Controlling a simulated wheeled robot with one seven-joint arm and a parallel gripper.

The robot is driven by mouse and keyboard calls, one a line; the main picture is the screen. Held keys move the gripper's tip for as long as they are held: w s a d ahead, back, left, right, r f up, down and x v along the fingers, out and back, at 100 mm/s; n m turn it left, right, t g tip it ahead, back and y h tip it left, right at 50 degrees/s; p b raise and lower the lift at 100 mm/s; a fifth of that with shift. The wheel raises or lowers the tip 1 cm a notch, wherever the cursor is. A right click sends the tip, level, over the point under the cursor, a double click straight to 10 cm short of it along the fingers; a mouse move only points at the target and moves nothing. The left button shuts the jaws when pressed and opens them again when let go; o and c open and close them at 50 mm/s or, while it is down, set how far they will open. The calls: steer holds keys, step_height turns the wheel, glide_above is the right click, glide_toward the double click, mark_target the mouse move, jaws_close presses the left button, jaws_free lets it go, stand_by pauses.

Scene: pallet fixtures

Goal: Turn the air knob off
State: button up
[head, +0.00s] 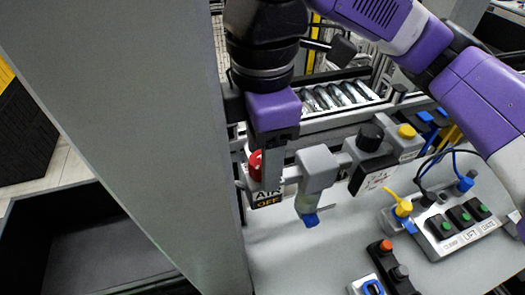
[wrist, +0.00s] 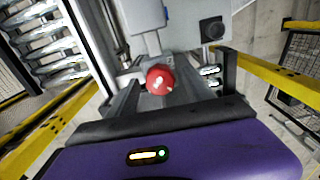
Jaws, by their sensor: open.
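The red air knob (head: 255,163) sits on the air unit at the left end of the panel fixture. A dark label (head: 268,196) reading "AIR OFF" is below it. My gripper (head: 269,172) points down at the knob, and one grey finger partly covers it in the head view. In the wrist view the red knob (wrist: 160,79) shows between the two fingers, with a pale mark on its face. My gripper is open; whether a finger touches the knob cannot be told.
A black knob (head: 370,137) and a yellow button (head: 407,131) follow. A button box (head: 447,232) with cables is at right. A grey post (head: 165,130) stands close on the left.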

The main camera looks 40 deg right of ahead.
step_height(320, 180, up, 7)
steer(key=shift+r+b, duration=0.1)
steer(key=shift+b, duration=0.25)
steer(key=shift+r, duration=0.3)
stand_by(0.4)
